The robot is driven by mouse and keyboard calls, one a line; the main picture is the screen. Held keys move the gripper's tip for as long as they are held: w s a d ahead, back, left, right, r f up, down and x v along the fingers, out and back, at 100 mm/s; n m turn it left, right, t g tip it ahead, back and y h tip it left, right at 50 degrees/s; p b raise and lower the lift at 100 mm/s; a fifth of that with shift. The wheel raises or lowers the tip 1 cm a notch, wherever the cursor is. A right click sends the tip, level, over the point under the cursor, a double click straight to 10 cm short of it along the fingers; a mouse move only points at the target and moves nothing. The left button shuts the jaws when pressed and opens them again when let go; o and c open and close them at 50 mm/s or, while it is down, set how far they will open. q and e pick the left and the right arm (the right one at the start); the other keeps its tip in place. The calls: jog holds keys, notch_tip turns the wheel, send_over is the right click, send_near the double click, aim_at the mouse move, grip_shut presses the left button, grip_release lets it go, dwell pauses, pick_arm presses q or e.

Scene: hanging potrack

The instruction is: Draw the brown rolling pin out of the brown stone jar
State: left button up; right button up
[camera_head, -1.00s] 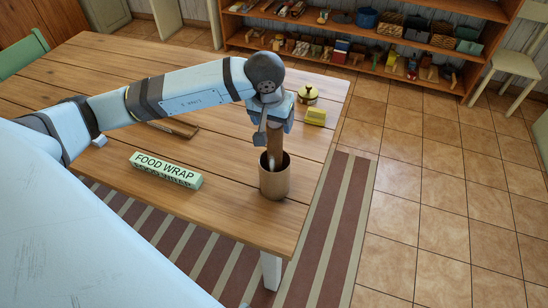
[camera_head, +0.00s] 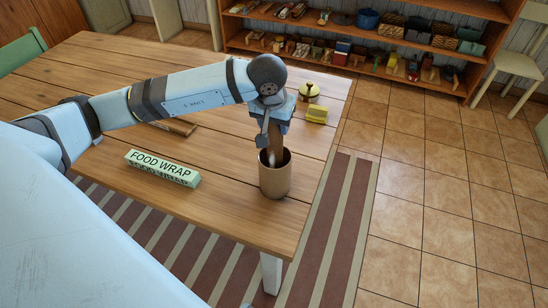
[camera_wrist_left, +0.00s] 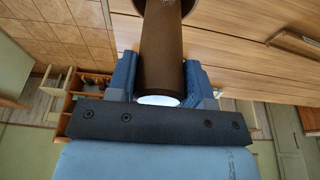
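The brown stone jar (camera_head: 275,183) stands upright near the table's front right corner. The brown rolling pin (camera_head: 275,140) slants down from my left gripper (camera_head: 274,124) into the jar's mouth. Its pale lower end (camera_head: 271,159) shows at the opening; how deep it reaches is hidden. In the left wrist view the pin (camera_wrist_left: 161,50) lies between both blue fingers of the gripper (camera_wrist_left: 161,78), which press against its sides. Its pale near end (camera_wrist_left: 158,100) faces the palm. My right gripper is not in view.
A green food wrap box (camera_head: 162,168) lies left of the jar on the wooden table (camera_head: 225,205). A shelf (camera_head: 400,75) full of goods stands at the back.

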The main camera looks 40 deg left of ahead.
pick_arm(q)
jog(key=shift+c, duration=0.5)
jog(key=shift+r+p, duration=0.7)
jog(key=shift+r, duration=1.35)
jog(key=shift+r+p, duration=0.65)
jog(key=shift+r, duration=1.55)
jog(key=shift+r+p, duration=0.65)
jog(key=shift+r, duration=1.4)
